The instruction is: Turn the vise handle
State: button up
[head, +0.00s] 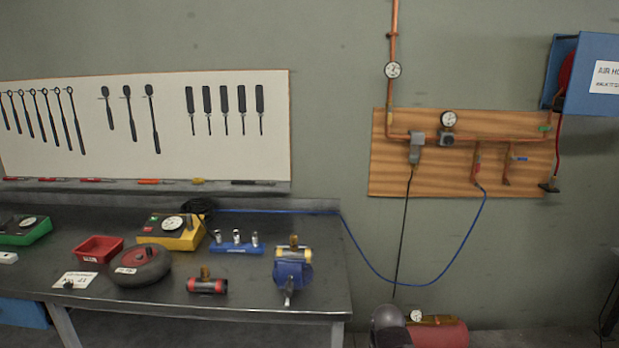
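A blue vise (293,272) stands near the right end of the dark workbench, close to its front edge. A yellowish cylindrical part with a brass fitting (294,247) sits at the top of the vise, seemingly between its jaws. The vise handle (288,296) appears as a small grey piece at the front, below the blue body. It is small in the picture, so its exact angle is hard to tell. My gripper is not in view, and nothing of my arm shows near the vise.
The workbench (250,297) also holds a red cylindrical part (207,286), a blue socket rack (236,249), a yellow gauge box (172,231), a dark wheel (140,266) and a red bin (98,249). A red tank (438,334) stands on the floor to the right. A blue hose hangs beyond the bench.

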aim_at(289, 286)
jog(key=k, duration=1.35)
jog(key=z, duration=0.3)
jog(key=i, duration=0.85)
jog(key=u, duration=0.3)
